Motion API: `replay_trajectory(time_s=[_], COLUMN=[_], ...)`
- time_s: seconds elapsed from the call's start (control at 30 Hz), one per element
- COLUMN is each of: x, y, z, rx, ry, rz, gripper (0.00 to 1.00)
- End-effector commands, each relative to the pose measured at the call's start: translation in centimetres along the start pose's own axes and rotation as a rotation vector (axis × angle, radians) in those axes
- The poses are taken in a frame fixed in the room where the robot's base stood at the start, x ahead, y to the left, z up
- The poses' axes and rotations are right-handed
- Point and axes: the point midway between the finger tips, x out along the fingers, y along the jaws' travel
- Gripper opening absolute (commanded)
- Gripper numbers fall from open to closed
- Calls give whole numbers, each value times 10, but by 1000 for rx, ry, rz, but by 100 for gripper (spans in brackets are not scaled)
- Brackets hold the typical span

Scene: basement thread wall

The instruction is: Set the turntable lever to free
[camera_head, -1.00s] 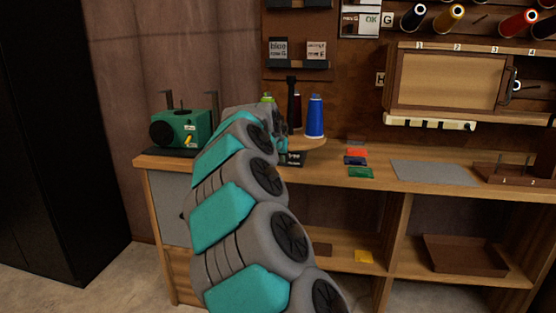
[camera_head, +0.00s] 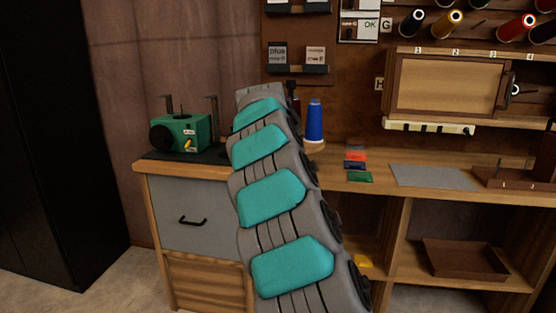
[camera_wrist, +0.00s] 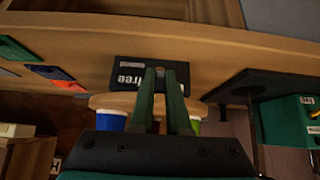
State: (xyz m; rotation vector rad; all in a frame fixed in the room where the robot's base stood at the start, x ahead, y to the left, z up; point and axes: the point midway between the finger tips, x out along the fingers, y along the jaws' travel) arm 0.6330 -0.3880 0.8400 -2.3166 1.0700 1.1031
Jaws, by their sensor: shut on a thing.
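The turntable is a round wooden platform (camera_head: 316,150) on the bench, bearing a blue thread spool (camera_head: 315,120). In the wrist view the platform (camera_wrist: 103,101) shows behind my fingers, with parts of the blue spool (camera_wrist: 111,122) and a green spool (camera_wrist: 194,127). A black plate (camera_wrist: 127,76) marked "free" lies on the bench at the turntable's edge. My gripper (camera_wrist: 162,82) is over this plate, its two green fingers shut on the small lever, mostly hidden between them. The word "free" is just left of the fingers. My arm hides the gripper in the head view.
A green machine (camera_head: 181,132) stands on a black mat at the bench's left end. Coloured cards (camera_head: 356,166) and a grey mat (camera_head: 433,174) lie right of the turntable. A wooden cabinet (camera_head: 446,80) and thread spools are on the wall behind.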

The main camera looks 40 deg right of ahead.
Motion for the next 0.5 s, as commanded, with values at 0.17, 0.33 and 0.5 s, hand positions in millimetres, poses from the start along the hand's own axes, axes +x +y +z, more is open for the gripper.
replay_trajectory(time_s=[0.17,0.33,0.5], x=[1,1,0], y=[1,0,0], z=[0,0,0], rx=[1,0,0], ry=[-1,0,0], rz=[1,1,0], gripper=[16,36,45])
